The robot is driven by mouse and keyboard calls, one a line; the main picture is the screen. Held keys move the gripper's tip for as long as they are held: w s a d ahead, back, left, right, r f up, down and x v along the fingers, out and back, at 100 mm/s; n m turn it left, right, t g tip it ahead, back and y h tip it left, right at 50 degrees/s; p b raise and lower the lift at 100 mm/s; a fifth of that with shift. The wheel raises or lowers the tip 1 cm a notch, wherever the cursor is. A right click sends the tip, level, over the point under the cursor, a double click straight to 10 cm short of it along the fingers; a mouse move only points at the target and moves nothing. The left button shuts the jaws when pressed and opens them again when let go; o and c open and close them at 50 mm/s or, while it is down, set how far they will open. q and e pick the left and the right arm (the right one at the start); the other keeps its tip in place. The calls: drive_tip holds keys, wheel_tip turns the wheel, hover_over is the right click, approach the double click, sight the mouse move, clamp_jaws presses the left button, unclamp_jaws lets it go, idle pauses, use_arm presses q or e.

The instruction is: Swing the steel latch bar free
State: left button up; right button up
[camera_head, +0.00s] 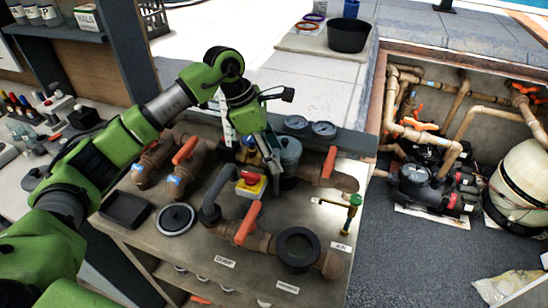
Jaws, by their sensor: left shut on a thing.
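My left arm comes in from the left and reaches down over the pipe bench. My left gripper (262,158) is shut at the near left side of a grey-blue round housing (290,158). A thin steel-coloured bar (275,154) shows at its fingers, beside the housing; I take it for the latch bar. The gripper hides most of it, so I cannot tell whether it is still hooked. A red and yellow block (251,186) sits just below the fingers. My right gripper is not in view.
Orange-handled valves stand close around, one handle in front (247,223) and one at the right (329,163). Two gauges (324,129) stand behind. A black ring fitting (297,250) and a black tray (125,209) are on the bench (190,250). The pump pit lies at the right.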

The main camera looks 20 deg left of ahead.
use_arm(q)
drive_tip(key=n+b, duration=0.1)
drive_tip(key=n+t+b, duration=0.1)
drive_tip(key=n+b, duration=0.1)
drive_tip(key=shift+s+f+n+y, duration=0.1)
drive_tip(key=shift+f+n+y, duration=0.15)
drive_tip(key=shift+n+y, duration=0.15)
drive_tip(key=n+t+y+b, duration=0.1)
drive_tip(key=n+b, duration=0.1)
drive_tip(key=n, duration=0.1)
drive_tip(key=shift+d+n+b, duration=0.15)
drive_tip(key=shift+n+b, duration=0.15)
drive_tip(key=shift+b, duration=0.05)
drive_tip(key=n+b, duration=0.1)
drive_tip(key=n, duration=0.1)
drive_tip(key=n+t+y+b, duration=0.1)
drive_tip(key=n+b, duration=0.1)
drive_tip(key=shift+s+d+r+y, duration=0.1)
drive_tip(key=shift+y, duration=0.2)
drive_tip(key=shift+r+n+y+b, duration=0.1)
drive_tip(key=shift+n+y+b, duration=0.3)
drive_tip(key=shift+n+b, duration=0.6)
drive_tip(key=shift+n, duration=0.3)
drive_tip(key=o, duration=0.8)
drive_tip(key=shift+o, duration=0.2)
drive_tip(key=v, duration=1.2)
